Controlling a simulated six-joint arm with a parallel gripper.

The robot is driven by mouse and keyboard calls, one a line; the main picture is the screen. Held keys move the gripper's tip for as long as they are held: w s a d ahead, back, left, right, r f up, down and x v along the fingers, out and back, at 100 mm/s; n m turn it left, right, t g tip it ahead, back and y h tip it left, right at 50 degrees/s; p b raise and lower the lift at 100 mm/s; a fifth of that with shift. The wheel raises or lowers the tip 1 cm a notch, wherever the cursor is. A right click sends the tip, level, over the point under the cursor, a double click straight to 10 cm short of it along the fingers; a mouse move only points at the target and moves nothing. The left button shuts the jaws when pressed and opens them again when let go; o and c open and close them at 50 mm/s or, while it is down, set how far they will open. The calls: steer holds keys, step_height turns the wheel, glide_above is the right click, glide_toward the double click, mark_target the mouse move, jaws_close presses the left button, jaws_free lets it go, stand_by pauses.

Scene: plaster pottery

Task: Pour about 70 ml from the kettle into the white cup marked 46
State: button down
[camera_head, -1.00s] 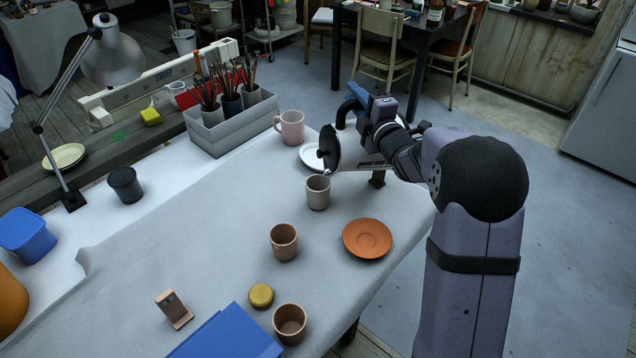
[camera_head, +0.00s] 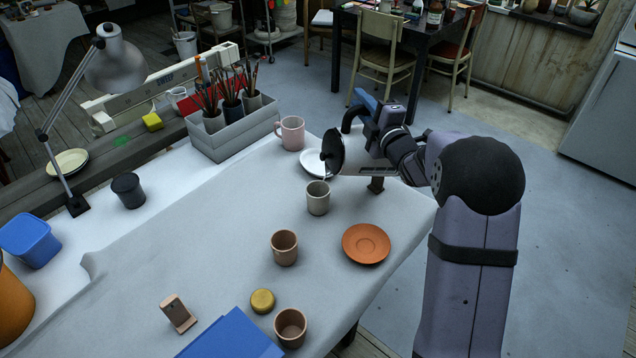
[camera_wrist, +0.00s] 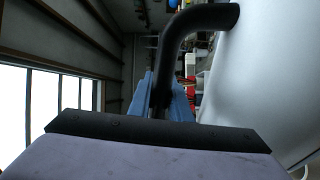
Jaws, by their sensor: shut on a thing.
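The kettle (camera_head: 362,164) has a pale body and a black lid; it lies tipped well over, lid facing left, above the table. My gripper (camera_wrist: 172,105) is shut on its black handle (camera_wrist: 200,20); the pale kettle body (camera_wrist: 268,80) fills the right of the wrist view. A pale grey-white cup (camera_head: 318,201) stands upright just below the kettle's pouring side. A thin pale streak shows between kettle and cup mouth; I cannot tell surely whether it is liquid or spout. No number is readable on the cup, and its fill level is unclear.
A white saucer (camera_head: 309,164) lies behind the cup, with a pink mug (camera_head: 291,135) beyond. Nearer stand a brown cup (camera_head: 284,249), an orange saucer (camera_head: 366,244) and another brown cup (camera_head: 290,327). A grey brush box (camera_head: 222,140) is at back left. The table's middle left is clear.

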steer(key=d+r+p, duration=0.1)
steer(key=w+d+r+m+p, duration=0.1)
steer(key=d+p, duration=0.1)
steer(key=shift+r+p, duration=0.1)
steer(key=shift+p, duration=0.2)
steer(key=shift+w+d+m, duration=0.1)
steer(key=shift+d+m, duration=0.45)
steer(key=shift+m, duration=0.05)
steer(key=shift+w+d+r+m+p, duration=0.1)
steer(key=shift+d+r+m+p, duration=0.1)
steer(key=shift+d+m, duration=0.15)
steer(key=shift+w+d+r+m+p, duration=0.1)
steer(key=shift+d+m+p, duration=0.15)
steer(key=shift+d, duration=0.1)
steer(key=shift+w+d+f+m, duration=0.15)
steer(key=shift+d+m, duration=0.15)
steer(key=shift+d, duration=0.1)
